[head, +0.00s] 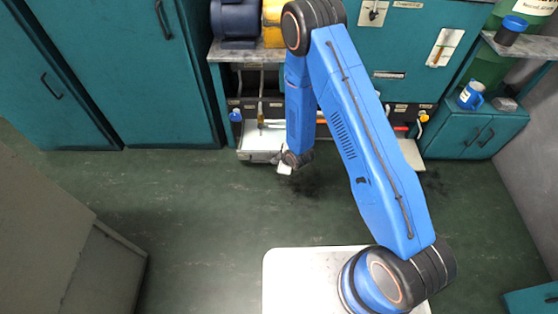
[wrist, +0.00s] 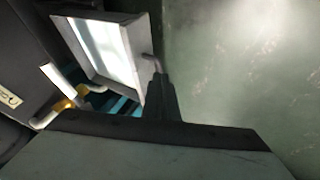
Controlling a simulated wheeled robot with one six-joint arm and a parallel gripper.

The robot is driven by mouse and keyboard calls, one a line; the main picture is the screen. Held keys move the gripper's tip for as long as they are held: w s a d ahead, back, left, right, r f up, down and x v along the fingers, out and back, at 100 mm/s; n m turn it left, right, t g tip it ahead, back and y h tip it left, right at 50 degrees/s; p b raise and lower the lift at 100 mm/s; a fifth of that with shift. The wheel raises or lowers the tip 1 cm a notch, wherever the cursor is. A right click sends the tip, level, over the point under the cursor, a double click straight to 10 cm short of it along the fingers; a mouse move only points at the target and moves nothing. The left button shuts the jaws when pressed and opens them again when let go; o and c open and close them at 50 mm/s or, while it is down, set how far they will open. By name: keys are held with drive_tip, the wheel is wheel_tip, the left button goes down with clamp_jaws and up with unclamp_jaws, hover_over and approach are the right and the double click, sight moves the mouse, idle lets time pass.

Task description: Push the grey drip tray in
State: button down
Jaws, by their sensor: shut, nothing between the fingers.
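The grey drip tray (head: 259,155) sticks out from the low opening of the teal cabinet, just left of my arm in the head view. Its inside is pale and bright. In the wrist view the tray (wrist: 128,80) shows its grey rim and a small bent handle (wrist: 151,62) on its outer wall. My gripper (head: 287,166) is low at the tray's front right corner in the head view. In the wrist view my gripper's fingers (wrist: 160,84) are shut and empty, with their tips at the handle; I cannot tell whether they touch. My arm hides part of the opening.
Valves and pipes (wrist: 72,99) lie beside the tray in the wrist view. A pale low surface (head: 411,154) shows right of my arm. A small teal cabinet (head: 479,134) holds a blue mug (head: 470,96). The green floor (head: 200,215) in front is clear.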

sight(271, 155)
drive_tip(key=shift+w+a+f, duration=0.1)
drive_tip(key=shift+w+f, duration=0.15)
drive_tip(key=shift+w, duration=0.6)
drive_tip(key=shift+w+a+f, duration=0.1)
drive_tip(key=shift+w+f, duration=0.15)
drive_tip(key=shift+w, duration=0.6)
drive_tip(key=shift+w+a+f, duration=0.1)
drive_tip(key=shift+w+f, duration=0.15)
drive_tip(key=shift+w, duration=0.6)
drive_tip(key=shift+w, duration=0.1)
drive_tip(key=w, duration=1.1)
drive_tip(key=shift+w+d, duration=0.2)
drive_tip(key=shift+w, duration=0.1)
drive_tip(key=shift+s, duration=0.15)
